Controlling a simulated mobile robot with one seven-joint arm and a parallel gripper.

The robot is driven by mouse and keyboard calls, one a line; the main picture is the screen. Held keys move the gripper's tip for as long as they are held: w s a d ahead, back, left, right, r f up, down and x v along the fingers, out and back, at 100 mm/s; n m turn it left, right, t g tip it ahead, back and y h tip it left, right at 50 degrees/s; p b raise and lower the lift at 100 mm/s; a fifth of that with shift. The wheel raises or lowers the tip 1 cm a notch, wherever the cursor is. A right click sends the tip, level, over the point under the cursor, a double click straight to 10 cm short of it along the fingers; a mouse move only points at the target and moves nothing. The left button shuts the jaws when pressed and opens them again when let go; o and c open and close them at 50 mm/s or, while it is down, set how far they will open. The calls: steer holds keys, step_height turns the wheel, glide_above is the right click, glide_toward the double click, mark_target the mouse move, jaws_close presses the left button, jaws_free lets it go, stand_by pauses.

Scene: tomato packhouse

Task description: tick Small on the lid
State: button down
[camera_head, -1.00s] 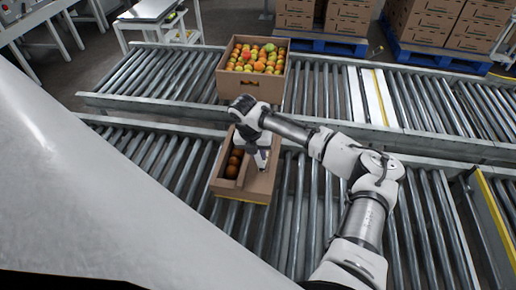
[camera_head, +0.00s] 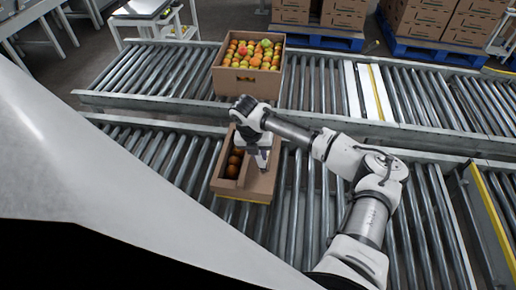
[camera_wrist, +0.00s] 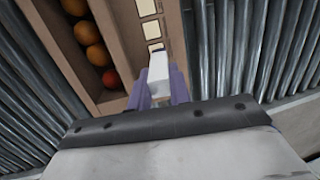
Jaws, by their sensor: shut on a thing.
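An open cardboard box (camera_head: 240,196) stands on the near roller conveyor, with several orange-red tomatoes (camera_head: 236,163) in its left part. They also show in the wrist view (camera_wrist: 96,54). A brown lid (camera_head: 262,187) covers the box's right part. In the wrist view a column of pale squares (camera_wrist: 151,30) runs along the lid; no wording is readable. My gripper (camera_head: 262,163) is over the lid. In the wrist view its purple fingers (camera_wrist: 160,88) are shut on a white pen-like thing (camera_wrist: 158,68), pointing at the lowest visible square. I cannot tell whether its tip touches the lid.
A full crate of mixed tomatoes (camera_head: 248,82) stands on the far roller conveyor (camera_head: 150,75), behind the box. Stacked cartons (camera_head: 318,12) on blue pallets are at the back. The near rollers right of the box are free, apart from my arm above them.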

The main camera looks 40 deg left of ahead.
steer(key=shift+s+d, duration=0.1)
steer(key=shift+d, duration=0.05)
steer(key=shift+w+d+p+v, duration=0.1)
steer(key=shift+w+p+v, duration=0.05)
steer(key=shift+p+v, duration=0.8)
steer(key=shift+w+d+p+v, duration=0.15)
steer(key=shift+w+p+v, duration=0.05)
steer(key=shift+p+v, duration=0.75)
steer(key=shift+w+d+p+v, duration=0.1)
steer(key=shift+w+p+v, duration=0.05)
steer(key=shift+p+v, duration=0.8)
steer(key=shift+r, duration=0.2)
